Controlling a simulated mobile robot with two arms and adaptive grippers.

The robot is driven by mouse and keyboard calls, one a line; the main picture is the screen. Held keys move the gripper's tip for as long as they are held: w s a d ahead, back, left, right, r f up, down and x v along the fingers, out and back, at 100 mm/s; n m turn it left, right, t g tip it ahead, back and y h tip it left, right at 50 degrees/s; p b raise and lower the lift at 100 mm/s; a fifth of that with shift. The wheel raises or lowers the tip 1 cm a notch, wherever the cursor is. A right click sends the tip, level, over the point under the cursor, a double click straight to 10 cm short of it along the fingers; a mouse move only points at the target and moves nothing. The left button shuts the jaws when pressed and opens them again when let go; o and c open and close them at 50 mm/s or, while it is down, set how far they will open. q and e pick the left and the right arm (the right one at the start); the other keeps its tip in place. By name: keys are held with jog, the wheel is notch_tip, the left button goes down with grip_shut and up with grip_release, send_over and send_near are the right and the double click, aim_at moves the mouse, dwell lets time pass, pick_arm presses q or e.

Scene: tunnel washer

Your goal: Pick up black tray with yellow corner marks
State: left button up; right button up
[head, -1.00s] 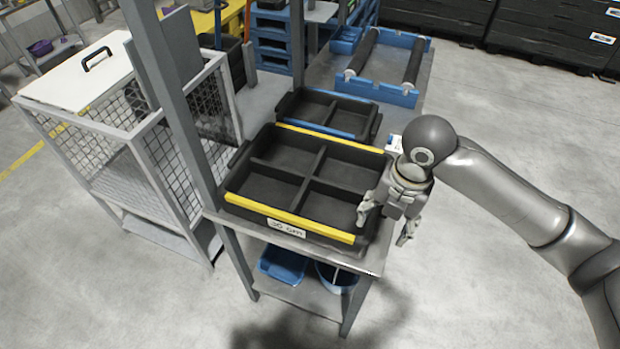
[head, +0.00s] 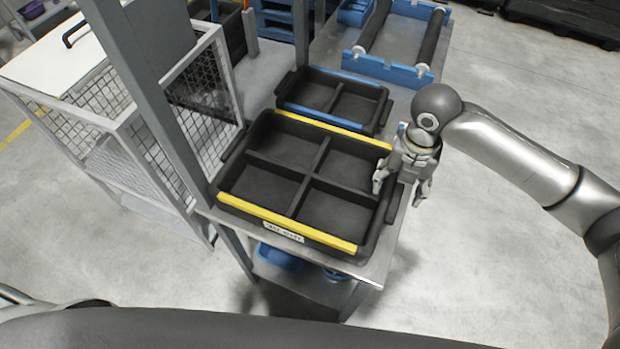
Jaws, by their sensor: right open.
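The black tray (head: 287,232) has four compartments, yellow strips along its front and back edges, and a white label on the front. It lies flat on a grey metal table, and its compartments look empty. My right gripper (head: 398,193) is open at the tray's right side. One finger is over the tray's right rim and the other is outside it, past the table's edge. I cannot tell whether a finger touches the rim. My left gripper is not in view.
A smaller black tray with blue strips (head: 325,114) sits directly behind. A blue roller frame (head: 398,72) is farther back. A grey post (head: 150,85) and mesh cage (head: 205,90) stand close at left. The floor at right is clear.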

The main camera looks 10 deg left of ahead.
aim_at(392, 201)
jog(key=shift+w+f, duration=0.1)
jog(key=shift+f, duration=0.35)
notch_tip(392, 201, down, 4)
jog(key=shift+w+a+f+p, duration=0.15)
jog(key=shift+f+p, duration=0.1)
jog(key=shift+p, duration=0.4)
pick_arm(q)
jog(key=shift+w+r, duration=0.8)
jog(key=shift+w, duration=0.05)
pick_arm(e)
jog(key=shift+f, duration=0.1)
jog(key=shift+s+f, duration=0.15)
jog(key=shift+s, duration=0.05)
jog(key=c, duration=1.3)
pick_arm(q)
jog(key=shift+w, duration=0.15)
